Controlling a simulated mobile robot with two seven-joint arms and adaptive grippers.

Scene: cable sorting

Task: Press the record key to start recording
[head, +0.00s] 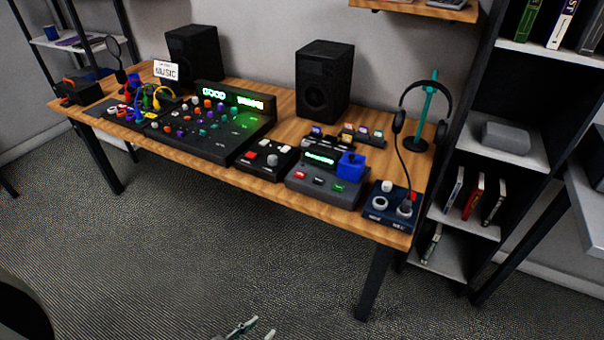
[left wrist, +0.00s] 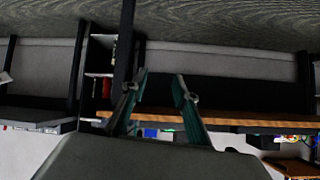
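A dark grey recorder-like device (head: 325,195) stands near the right end of the wooden table, with a lit green display (head: 319,159) and a blue block (head: 350,165) on top. Its front has a red key (head: 300,175), a darker key (head: 318,181) and a green key (head: 339,187). Their labels are too small to read. My left gripper (head: 264,327) shows at the bottom edge of the head view, well in front of and below the table. In the left wrist view its two fingers (left wrist: 162,76) are apart with nothing between them. My right gripper is not in view.
The wooden table (head: 270,205) also bears a mixer (head: 215,145), a small black box (head: 262,160), a navy box (head: 385,212) with a plugged cable, speakers (head: 322,80) and a headphone stand (head: 430,110). A shelf (head: 510,160) stands right. The carpet (head: 200,240) before the table is clear.

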